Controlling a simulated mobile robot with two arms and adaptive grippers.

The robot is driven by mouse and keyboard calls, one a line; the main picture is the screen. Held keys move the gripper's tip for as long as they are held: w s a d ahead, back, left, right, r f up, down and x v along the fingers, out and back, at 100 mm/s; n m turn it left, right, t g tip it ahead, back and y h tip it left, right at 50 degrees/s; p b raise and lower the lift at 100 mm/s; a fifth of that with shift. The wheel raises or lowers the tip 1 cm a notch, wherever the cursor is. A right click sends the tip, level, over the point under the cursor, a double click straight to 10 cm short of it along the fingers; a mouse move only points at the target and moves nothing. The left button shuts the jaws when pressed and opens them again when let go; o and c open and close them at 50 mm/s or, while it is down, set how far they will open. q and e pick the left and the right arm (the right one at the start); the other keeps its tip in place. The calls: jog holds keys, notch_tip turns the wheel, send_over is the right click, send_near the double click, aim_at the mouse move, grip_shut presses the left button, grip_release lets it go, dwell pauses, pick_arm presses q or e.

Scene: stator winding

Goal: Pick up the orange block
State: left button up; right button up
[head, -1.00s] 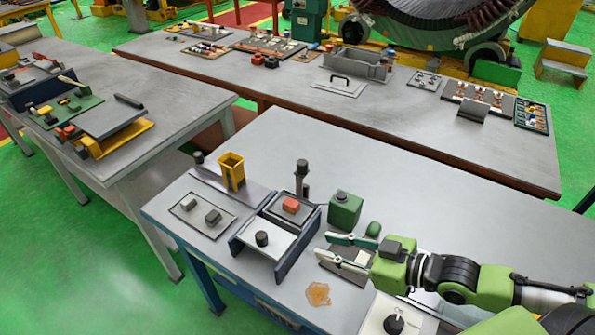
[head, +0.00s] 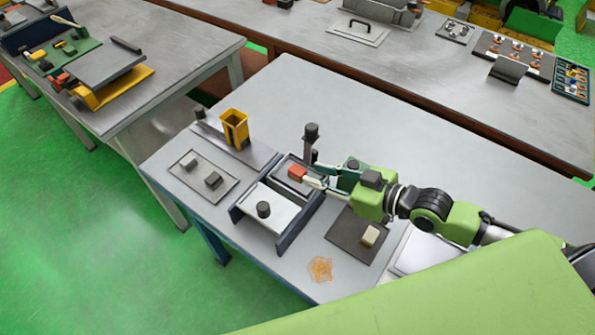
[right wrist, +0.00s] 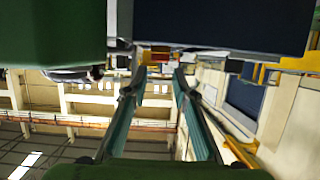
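The orange block (head: 298,173) sits in a small grey tray (head: 283,181) at the back of the dark-walled fixture on the near table. My right gripper (head: 312,175) reaches in from the right. Its two fingers are apart and level, with the tips right beside the block; whether they touch it I cannot tell. In the right wrist view the fingers (right wrist: 159,72) are spread, and the orange-red block (right wrist: 155,57) shows small just past and between the tips, under a dark blue wall. My left gripper is not in view.
A dark post (head: 311,140) stands close behind the block. A yellow bin (head: 234,128) stands to the left. A white plate with a black knob (head: 264,209) lies in front. A beige block (head: 370,235) sits on a dark plate at right. The table's back is clear.

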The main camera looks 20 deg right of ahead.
aim_at(305, 173)
jog(key=shift+w+a+f, duration=0.15)
jog(key=shift+w+a, duration=0.2)
jog(key=shift+w, duration=0.2)
jog(key=shift+w+a+f, duration=0.15)
jog(key=shift+w, duration=0.05)
jog(key=shift+w+a+f, duration=0.2)
jog(key=shift+w+a, duration=0.05)
jog(key=x, duration=0.2)
jog(key=p+x, duration=0.1)
jog(key=x, duration=0.1)
jog(key=shift+f, duration=0.35)
jog(key=shift+w+a+f, duration=0.1)
jog(key=shift+w+f, duration=0.05)
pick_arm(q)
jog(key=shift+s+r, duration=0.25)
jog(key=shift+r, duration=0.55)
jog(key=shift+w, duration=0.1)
pick_arm(e)
grip_shut()
